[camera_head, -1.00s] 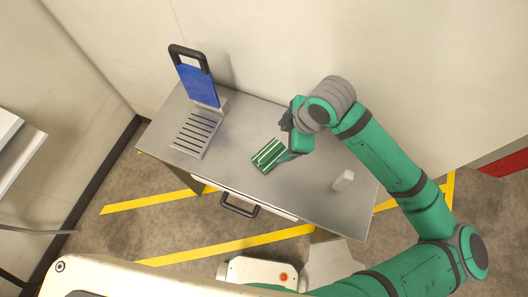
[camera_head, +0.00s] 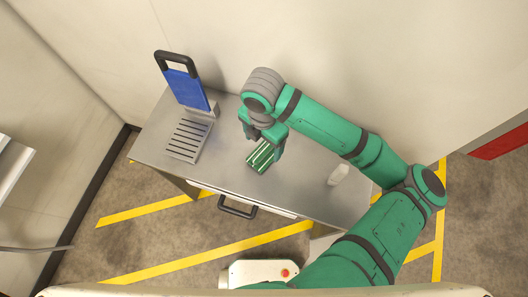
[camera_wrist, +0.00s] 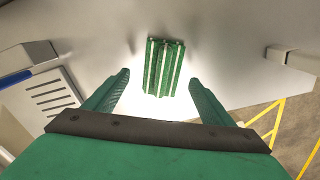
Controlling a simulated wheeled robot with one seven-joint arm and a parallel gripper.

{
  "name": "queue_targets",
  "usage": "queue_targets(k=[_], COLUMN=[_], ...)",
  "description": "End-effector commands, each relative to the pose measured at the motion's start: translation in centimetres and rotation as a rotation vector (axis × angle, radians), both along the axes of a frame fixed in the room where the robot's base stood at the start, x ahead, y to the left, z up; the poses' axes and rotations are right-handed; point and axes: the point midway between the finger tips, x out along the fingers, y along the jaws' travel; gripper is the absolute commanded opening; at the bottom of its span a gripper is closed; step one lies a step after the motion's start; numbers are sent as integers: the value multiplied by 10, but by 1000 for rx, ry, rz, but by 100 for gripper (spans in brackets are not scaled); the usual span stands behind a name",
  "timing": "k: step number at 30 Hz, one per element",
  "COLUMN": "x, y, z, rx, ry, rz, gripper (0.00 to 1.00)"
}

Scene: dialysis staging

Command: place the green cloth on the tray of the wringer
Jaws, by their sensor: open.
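The green cloth (camera_head: 263,156), with pale stripes, lies on the metal table in the head view. In the wrist view the cloth (camera_wrist: 164,68) lies beyond my fingertips, roughly between their lines. My gripper (camera_wrist: 159,84) is open and empty, and its two green fingers are spread apart. In the head view my gripper (camera_head: 264,138) is over the table beside the far edge of the cloth. The wringer has a slotted tray (camera_head: 187,138) and an upright blue panel (camera_head: 187,90) with a black handle. The tray is bare and stands left of the cloth.
The metal table (camera_head: 310,190) has free room between the cloth and the wringer. A small white object (camera_head: 338,175) stands near its right end. A drawer with a black handle (camera_head: 238,208) is at the front. A wall rises behind the table.

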Motion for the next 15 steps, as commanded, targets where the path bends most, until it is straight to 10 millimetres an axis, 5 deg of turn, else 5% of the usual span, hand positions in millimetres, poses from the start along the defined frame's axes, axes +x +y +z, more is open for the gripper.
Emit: queue_targets(k=[9,15], x=[-3,-3], y=[-3,-3], z=[-41,-49], rx=[2,1], ry=[4,2], rz=[-1,1], gripper=[77,77])
